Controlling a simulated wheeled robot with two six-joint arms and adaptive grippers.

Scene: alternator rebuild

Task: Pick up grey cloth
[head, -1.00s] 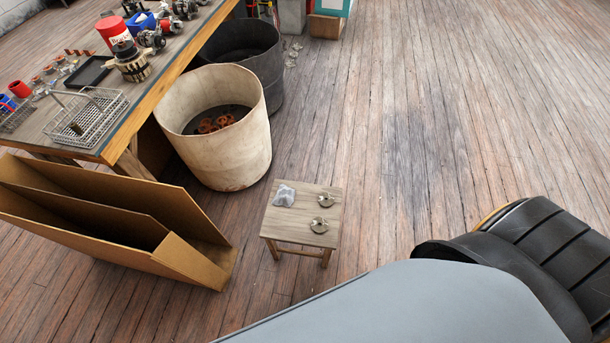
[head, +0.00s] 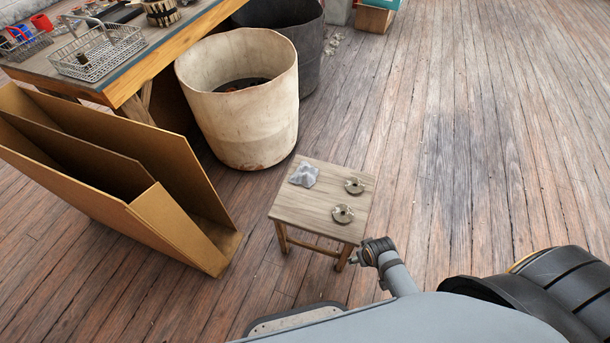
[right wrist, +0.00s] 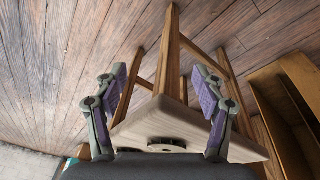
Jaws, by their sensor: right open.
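The grey cloth (head: 303,174) lies crumpled on the far left part of the top of a small wooden stool (head: 310,208). I cannot make the cloth out in the right wrist view. My right gripper (right wrist: 160,92) is open and empty, with purple pads on its fingers. In the right wrist view, which looks upside down, the stool (right wrist: 135,131) shows beyond and between the fingers, with its legs pointing up. In the head view an arm part of mine shows beside the stool's near right corner, with its fingers not clear. My left gripper is not in view.
Two round metal parts (head: 354,185) (head: 342,214) lie on the stool's right side. A large pale bin (head: 240,120) stands behind it, and a brown cardboard box (head: 170,225) stands to the left. A workbench (head: 150,75) is at upper left. The floor to the right is clear.

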